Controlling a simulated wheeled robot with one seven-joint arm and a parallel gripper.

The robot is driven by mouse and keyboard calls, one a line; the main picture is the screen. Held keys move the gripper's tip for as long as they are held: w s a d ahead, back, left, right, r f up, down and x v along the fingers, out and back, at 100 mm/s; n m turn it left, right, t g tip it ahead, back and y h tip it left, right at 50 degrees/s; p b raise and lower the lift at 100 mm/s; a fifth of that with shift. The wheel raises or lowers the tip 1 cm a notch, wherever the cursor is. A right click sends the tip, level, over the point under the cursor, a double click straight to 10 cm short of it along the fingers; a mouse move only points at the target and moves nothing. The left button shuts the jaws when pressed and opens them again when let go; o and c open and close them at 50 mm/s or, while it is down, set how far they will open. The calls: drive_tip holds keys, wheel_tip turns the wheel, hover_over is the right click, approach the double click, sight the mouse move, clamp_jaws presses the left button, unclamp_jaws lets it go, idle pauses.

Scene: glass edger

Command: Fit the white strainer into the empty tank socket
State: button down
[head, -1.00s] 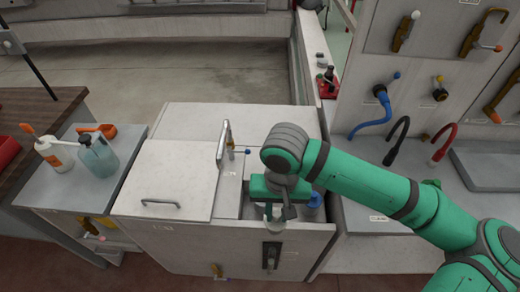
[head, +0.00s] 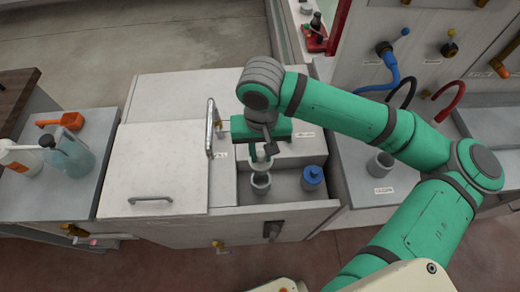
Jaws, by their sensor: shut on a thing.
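My gripper (head: 262,160), below the green wrist, is shut on a pale, cup-like piece, which looks like the white strainer (head: 261,182). The strainer is upright over the open part of the tank (head: 285,212). A grey round shape (head: 258,197) shows just beneath it, perhaps a socket. I cannot tell whether the strainer touches it or hangs above it. A blue-capped piece (head: 312,176) stands to the right in the same tank opening. My arm and gripper hide part of the tank's back.
A closed lid with a handle (head: 151,199) covers the tank's left part. Bottles (head: 70,157) stand on the left side table.

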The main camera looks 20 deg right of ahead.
sight(261, 162)
drive_tip(key=shift+f, duration=0.1)
drive_tip(key=shift+s+f, duration=0.3)
drive_tip(key=shift+f, duration=0.65)
wheel_tip(261, 162, down, 2)
drive_tip(key=shift+a+f, duration=0.1)
drive_tip(key=shift+f, duration=0.8)
idle(0.3)
drive_tip(key=shift+a, duration=0.1)
